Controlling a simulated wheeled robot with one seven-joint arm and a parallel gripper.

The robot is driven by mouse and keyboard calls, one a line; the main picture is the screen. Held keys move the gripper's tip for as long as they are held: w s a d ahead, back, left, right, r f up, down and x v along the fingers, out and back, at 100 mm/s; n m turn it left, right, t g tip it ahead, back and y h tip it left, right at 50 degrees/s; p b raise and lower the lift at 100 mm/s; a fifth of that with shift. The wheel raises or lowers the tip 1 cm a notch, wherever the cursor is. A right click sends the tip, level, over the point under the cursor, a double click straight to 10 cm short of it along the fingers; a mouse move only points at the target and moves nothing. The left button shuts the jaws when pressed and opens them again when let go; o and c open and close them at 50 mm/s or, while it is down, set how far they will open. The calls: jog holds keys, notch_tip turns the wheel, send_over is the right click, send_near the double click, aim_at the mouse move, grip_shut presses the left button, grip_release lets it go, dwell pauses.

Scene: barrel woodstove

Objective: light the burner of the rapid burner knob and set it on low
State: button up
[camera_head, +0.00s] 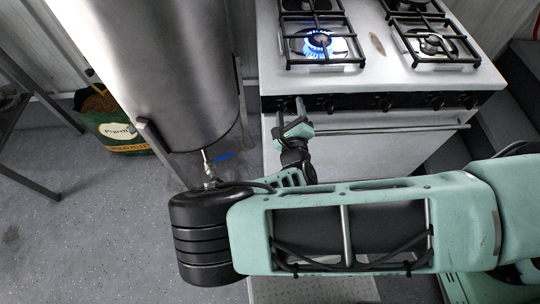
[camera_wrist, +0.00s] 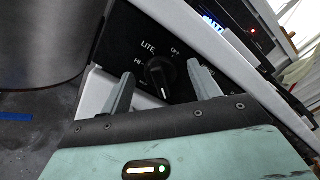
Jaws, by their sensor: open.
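A black burner knob (camera_wrist: 160,73) shows in the wrist view on the black panel, with the printed words LITE and HI and a partly legible OFF around it. A white mark shows at the knob's lower end; I see no word beside it. My gripper (camera_wrist: 160,69) is open, one finger on each side of the knob; I cannot tell whether they touch it. In the head view my gripper (camera_head: 294,118) is at the left end of the stove's front panel and hides that knob. The front left burner (camera_head: 318,43) burns with a blue flame.
More knobs (camera_head: 387,102) line the panel to the right. An oven door handle (camera_head: 400,128) runs below. The front right burner (camera_head: 430,44) shows no flame. A large metal cylinder (camera_head: 160,70) stands close left of the stove.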

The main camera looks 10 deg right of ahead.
jog(key=m+b, duration=0.1)
jog(key=m, duration=0.3)
jog(key=shift+d+m, duration=0.15)
jog(key=shift+m, duration=0.25)
jog(key=m+b, duration=0.1)
jog(key=m, duration=0.2)
jog(key=m+b, duration=0.2)
jog(key=m, duration=0.1)
jog(key=shift+d+f+m+b, duration=0.1)
jog(key=shift+f+m+b, duration=0.05)
jog(key=shift+m+b, duration=0.25)
jog(key=m+b, duration=0.3)
jog(key=m, duration=0.1)
jog(key=shift+d+f+b, duration=0.1)
jog(key=shift+b, duration=0.25)
jog(key=s+a+r+b, duration=0.1)
jog(key=s+a, duration=0.1)
jog(key=s, duration=1.5)
jog(key=a+r+n+g+h+p, duration=0.4)
jog(key=a+n+p, duration=0.3)
jog(key=n+p, duration=0.6)
jog(key=shift+w+n+h, duration=0.4)
jog(key=shift+r, duration=0.1)
